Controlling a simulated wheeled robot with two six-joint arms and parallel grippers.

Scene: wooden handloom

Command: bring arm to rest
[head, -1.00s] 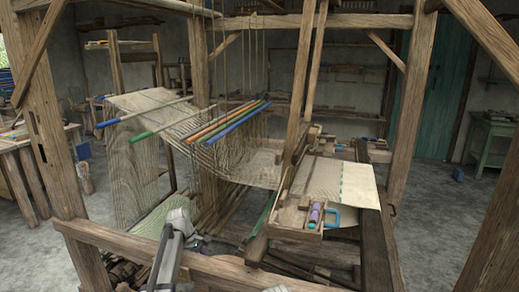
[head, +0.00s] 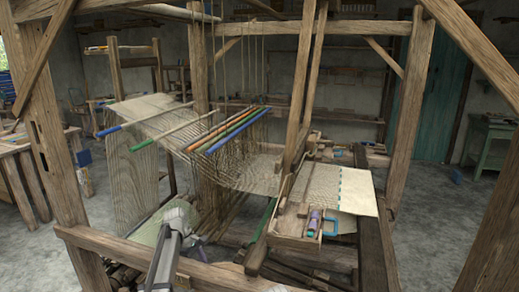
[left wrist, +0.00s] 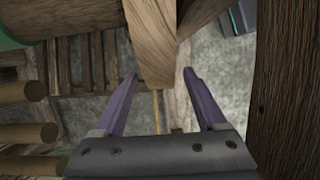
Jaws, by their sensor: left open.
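My right gripper is not in view.
The loom's posts (head: 70,190) stand close around my arm. Coloured rods (head: 228,130) lie across the warp. A wooden tray (head: 290,240) holds a purple spool (head: 314,221) beside a pale cloth (head: 357,191). In the left wrist view, round bars (left wrist: 25,135) are left and a dark post (left wrist: 288,90) right.

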